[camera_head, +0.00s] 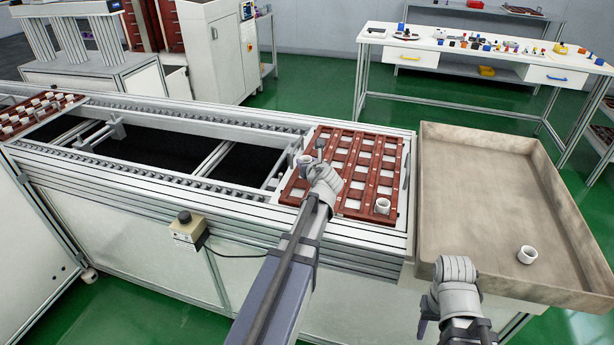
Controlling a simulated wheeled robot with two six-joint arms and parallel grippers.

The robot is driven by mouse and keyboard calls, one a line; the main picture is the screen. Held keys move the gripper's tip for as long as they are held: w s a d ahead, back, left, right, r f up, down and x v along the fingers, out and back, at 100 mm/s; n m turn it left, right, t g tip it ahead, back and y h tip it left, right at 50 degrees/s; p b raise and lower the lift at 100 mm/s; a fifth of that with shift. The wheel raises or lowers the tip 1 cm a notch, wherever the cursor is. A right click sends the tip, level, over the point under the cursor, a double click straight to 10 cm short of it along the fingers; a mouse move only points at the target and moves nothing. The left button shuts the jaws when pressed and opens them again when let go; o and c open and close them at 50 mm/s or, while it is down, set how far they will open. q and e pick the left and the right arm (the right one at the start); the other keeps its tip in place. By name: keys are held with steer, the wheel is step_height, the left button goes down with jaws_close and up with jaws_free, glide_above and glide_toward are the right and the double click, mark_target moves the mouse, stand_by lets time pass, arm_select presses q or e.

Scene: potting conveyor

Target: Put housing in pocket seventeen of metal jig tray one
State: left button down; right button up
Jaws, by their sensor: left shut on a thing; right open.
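A red-brown jig tray (398,190) with a grid of pockets lies on the right end of the conveyor. My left gripper (312,158) is over its far-left part, shut on a small white cup-shaped housing (304,160). The arm hides pockets beneath it, and I cannot tell whether the held housing touches the tray. Another white housing (382,206) sits upright in a pocket near the tray's front right corner. A third housing (527,254) stands in the beige bin (490,165). My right gripper (456,272) is open, near the bin's front left edge; its fingertips are hard to see.
The bin's raised walls adjoin the conveyor's right end; most of its floor is bare. Another red-brown tray (38,113) with several white parts lies at the conveyor's far left. A control box (188,228) is on the conveyor's front. A white workbench (480,55) stands behind.

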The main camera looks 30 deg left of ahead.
arm_select(q)
step_height(320, 180, down, 4)
steer(key=b, duration=0.3)
steer(key=shift+r+b, duration=0.1)
steer(key=shift+b, duration=0.2)
steer(key=shift+s+r, duration=0.1)
steer(key=shift+r, duration=0.05)
steer(key=shift+s+d+f+b, duration=0.2)
steer(key=shift+f+b, duration=0.4)
steer(key=shift+b, duration=0.1)
steer(key=c, duration=0.5)
jaws_free()
steer(key=shift+o, duration=0.3)
steer(key=shift+r+p, duration=0.6)
steer(key=shift+p, duration=0.1)
steer(key=p+v, duration=0.4)
steer(key=v, duration=0.7)
steer(key=shift+d+r+p, duration=0.15)
steer(key=shift+p, duration=0.25)
